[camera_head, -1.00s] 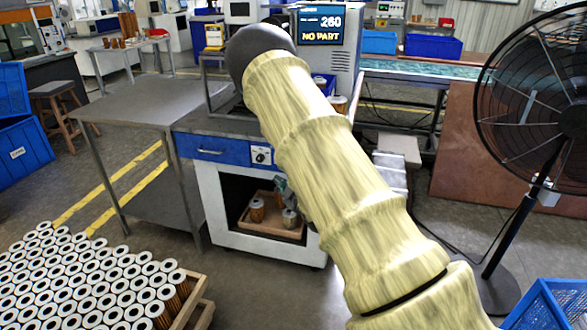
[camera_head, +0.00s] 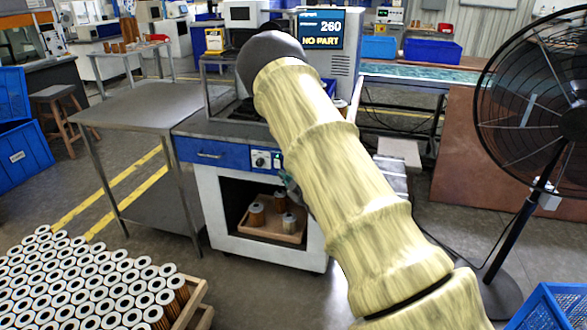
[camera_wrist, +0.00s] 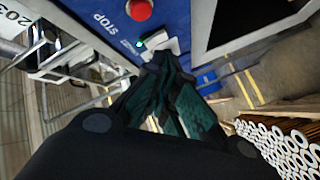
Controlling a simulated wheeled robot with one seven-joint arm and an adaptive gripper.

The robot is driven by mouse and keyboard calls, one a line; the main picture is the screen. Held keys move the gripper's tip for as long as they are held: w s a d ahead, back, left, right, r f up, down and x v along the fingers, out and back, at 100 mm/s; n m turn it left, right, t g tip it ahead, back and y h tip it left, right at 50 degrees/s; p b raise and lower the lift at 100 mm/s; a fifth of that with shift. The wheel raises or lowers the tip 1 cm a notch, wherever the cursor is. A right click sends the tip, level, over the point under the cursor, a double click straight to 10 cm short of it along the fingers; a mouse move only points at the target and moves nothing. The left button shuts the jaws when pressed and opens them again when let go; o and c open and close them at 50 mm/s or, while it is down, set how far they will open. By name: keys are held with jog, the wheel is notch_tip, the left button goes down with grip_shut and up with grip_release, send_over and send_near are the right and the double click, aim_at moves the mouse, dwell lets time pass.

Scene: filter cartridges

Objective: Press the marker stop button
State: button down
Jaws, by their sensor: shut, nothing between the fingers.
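The red round stop button (camera_wrist: 138,9) sits on the marker's blue panel beside the printed word STOP, at the top of the wrist view. My gripper (camera_wrist: 158,58) is shut and empty. Its dark green fingers point at the panel, with the tips below and right of the red button in the picture, apart from it. A small green-lit control (camera_wrist: 141,44) and a pale switch plate (camera_wrist: 168,46) lie close to the fingertips; contact cannot be told. In the head view the blue panel (camera_head: 210,152) shows left of my arm, which hides the red button.
Below the panel is an open cabinet with a tray (camera_head: 297,238) of cartridges. A steel table (camera_head: 150,100) stands left, a black fan (camera_head: 540,95) right. Many cartridges (camera_head: 75,285) fill a pallet at front left. The marker's screen (camera_head: 321,29) reads NO PART.

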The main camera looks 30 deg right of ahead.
jog(key=shift+w+d, duration=1.35)
jog(key=shift+d, duration=0.2)
jog(key=shift+w+d, duration=0.45)
jog(key=shift+d, duration=0.1)
dwell(1.4)
jog(key=shift+s+a, duration=0.1)
dwell(0.3)
jog(key=shift+s+a, duration=0.4)
jog(key=shift+a, duration=0.1)
jog(key=shift+s+a+p, duration=0.35)
jog(key=shift+s+a, duration=1.3)
jog(key=shift+a, duration=0.25)
